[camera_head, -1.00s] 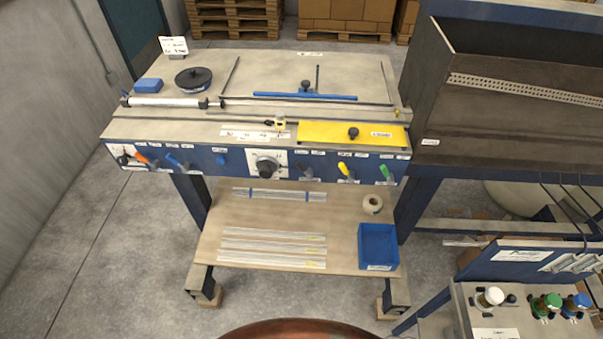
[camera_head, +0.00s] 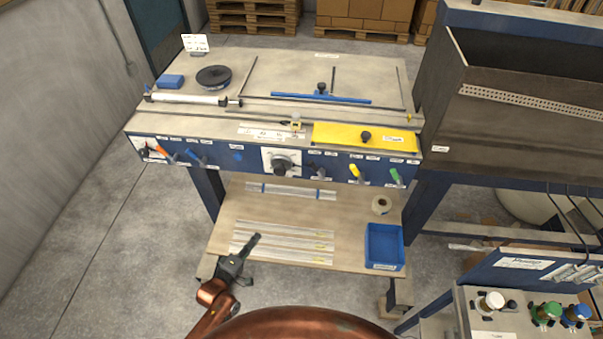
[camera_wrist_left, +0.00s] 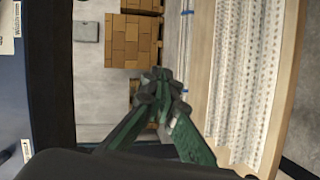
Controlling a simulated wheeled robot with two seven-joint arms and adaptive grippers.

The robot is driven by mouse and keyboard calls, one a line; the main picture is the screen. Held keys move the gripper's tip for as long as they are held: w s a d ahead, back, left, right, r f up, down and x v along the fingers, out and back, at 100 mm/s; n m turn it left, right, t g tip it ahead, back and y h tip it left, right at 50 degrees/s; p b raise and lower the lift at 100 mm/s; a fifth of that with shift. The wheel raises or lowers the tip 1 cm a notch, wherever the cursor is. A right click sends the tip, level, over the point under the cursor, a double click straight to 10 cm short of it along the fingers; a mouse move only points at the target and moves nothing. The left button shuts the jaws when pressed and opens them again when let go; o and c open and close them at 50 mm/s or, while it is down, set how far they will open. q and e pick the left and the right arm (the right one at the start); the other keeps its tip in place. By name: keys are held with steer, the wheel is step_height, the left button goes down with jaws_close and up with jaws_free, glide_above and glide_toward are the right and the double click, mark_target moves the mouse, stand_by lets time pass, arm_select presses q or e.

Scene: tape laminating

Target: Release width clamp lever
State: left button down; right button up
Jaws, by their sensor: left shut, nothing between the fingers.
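The laminating table's blue front panel (camera_head: 220,157) carries a row of levers. From left to right these include an orange lever (camera_head: 164,151), a blue lever (camera_head: 194,158), a black lever (camera_head: 316,167), a yellow lever (camera_head: 354,170) and a green lever (camera_head: 396,176). Their labels are too small to read, so I cannot tell which is the width clamp lever. My left gripper (camera_head: 256,238) is shut and empty, below and in front of the panel, over the lower shelf. Its shut fingers also show in the left wrist view (camera_wrist_left: 159,78). My right gripper is out of view.
The lower shelf (camera_head: 225,225) holds clear strips (camera_head: 285,243), a tape roll (camera_head: 381,205) and a blue bin (camera_head: 384,246). A yellow plate (camera_head: 340,134) and a blue bar (camera_head: 320,97) are on the tabletop. A dark machine (camera_head: 500,110) stands close on the right.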

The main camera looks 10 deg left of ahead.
mark_target(316, 167)
arm_select(q)
steer(key=d+r+n+t+h, duration=0.1)
steer(key=d+r, duration=0.3)
steer(key=r, duration=0.9)
steer(key=d+r+n+t+h+p, duration=0.1)
steer(key=d+r+n+t+h, duration=0.1)
steer(key=r, duration=1.1)
steer(key=shift+s+d+r+n+t+h, duration=0.35)
steer(key=shift+d+n+h, duration=0.55)
steer(key=shift+d+h, duration=0.3)
steer(key=shift+w+d, duration=0.1)
steer(key=s+d+r+p+x, duration=0.1)
steer(key=d+p+x, duration=0.1)
steer(key=x, duration=1)
steer(key=shift+d, duration=0.15)
steer(key=shift+r, duration=0.1)
